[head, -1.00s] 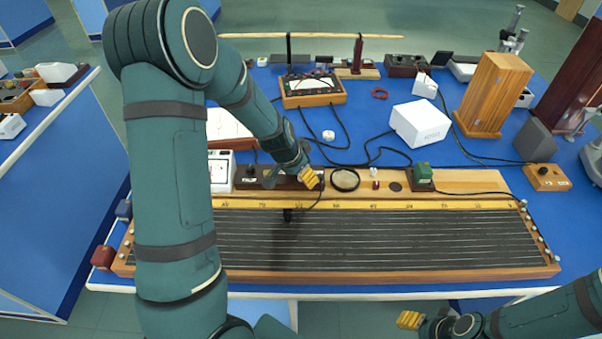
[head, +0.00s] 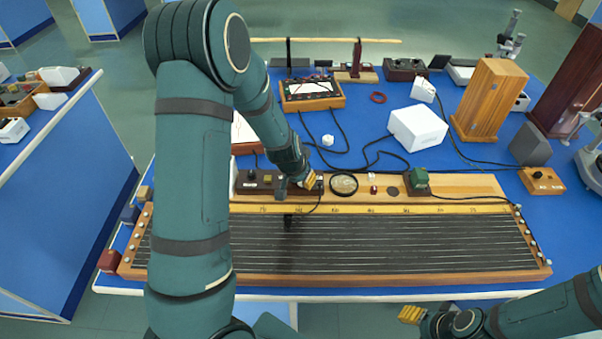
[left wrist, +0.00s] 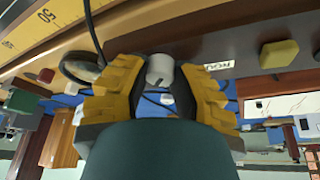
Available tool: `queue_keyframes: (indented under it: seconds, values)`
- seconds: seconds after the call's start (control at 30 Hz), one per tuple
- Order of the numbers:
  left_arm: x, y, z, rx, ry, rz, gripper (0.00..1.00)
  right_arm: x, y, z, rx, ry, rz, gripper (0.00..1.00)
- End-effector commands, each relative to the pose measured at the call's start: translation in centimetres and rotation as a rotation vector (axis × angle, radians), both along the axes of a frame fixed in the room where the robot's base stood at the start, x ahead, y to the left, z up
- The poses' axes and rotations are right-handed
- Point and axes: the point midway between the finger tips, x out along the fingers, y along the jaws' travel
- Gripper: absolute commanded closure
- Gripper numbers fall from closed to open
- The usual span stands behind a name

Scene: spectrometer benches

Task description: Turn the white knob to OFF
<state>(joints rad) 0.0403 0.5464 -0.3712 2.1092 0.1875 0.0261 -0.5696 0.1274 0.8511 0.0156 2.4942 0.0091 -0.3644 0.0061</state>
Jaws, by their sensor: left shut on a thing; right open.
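The white knob (left wrist: 160,70) shows in the left wrist view as a pale, short cylinder with a darker mark, on the side of a brown wooden base. My left gripper (left wrist: 157,74) has its yellow ribbed fingers on both sides of the knob, shut on it. In the head view my left gripper (head: 309,181) is at the right end of a dark wooden base (head: 270,186) behind the long wire board, and it hides most of the knob. I cannot read an OFF mark. My right gripper (head: 410,315) is open and empty, in front of the bench edge.
The long wire board (head: 350,278) fills the bench front. A round lens-like disc (head: 343,184) and a green block (head: 418,178) stand right of my left gripper. Black cables cross the blue top.

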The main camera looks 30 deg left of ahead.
Motion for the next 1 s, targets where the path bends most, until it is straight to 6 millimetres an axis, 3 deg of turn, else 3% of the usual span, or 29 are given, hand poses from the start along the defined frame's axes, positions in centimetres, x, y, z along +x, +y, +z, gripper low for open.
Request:
queue_keyframes:
  seconds: [0.03, 0.6, 1.0]
  values:
    - [-0.1, -0.2, 0.3, 0.001, 0.007, 0.038, 1.0, 0.2, 0.0, 1.1, -0.001, -0.005, -0.003, 0.51]
    - [-0.1, -0.3, 0.2, 0.002, 0.005, 0.552, 1.0, 0.9, -0.4, 7.4, 0.003, -0.025, -0.016, 0.51]
    - [-0.1, -0.4, 0.0, 0.001, 0.006, 0.742, 1.0, 0.8, -0.5, 9.6, 0.008, -0.023, -0.015, 0.51]
